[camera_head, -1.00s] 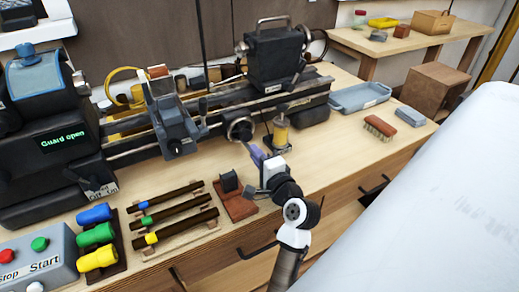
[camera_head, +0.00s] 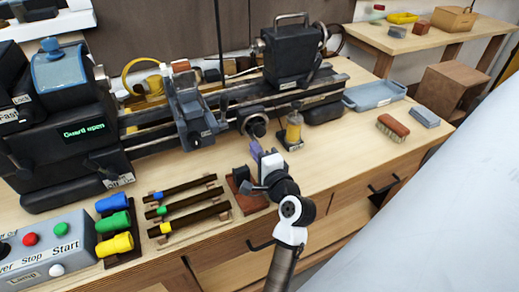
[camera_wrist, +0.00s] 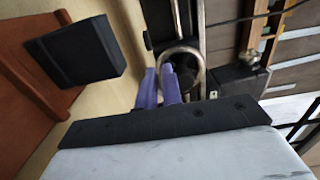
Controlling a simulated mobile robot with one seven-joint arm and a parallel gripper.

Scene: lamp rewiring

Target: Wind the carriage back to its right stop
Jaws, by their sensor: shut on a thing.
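The carriage (camera_head: 192,108) is a grey block on the dark lathe bed (camera_head: 150,139), between the headstock (camera_head: 62,120) at left and the black tailstock (camera_head: 290,55) at right. Bare bed shows between carriage and tailstock. A handwheel (camera_head: 253,122) stands at the front of the bed, right of the carriage. My gripper (camera_head: 256,147) reaches it from the front. In the wrist view, my purple fingers (camera_wrist: 167,84) are close together at the near rim of the handwheel (camera_wrist: 196,58), shut on it. The exact contact is partly hidden by the fingers.
A yellow-topped bottle (camera_head: 294,130) stands just right of the handwheel. A reddish-brown block with a black piece (camera_head: 246,190) and a rack of dark rods (camera_head: 188,207) lie in front. A control box (camera_head: 45,248) is at lower left. A brush (camera_head: 393,127) and blue tray (camera_head: 375,94) are right.

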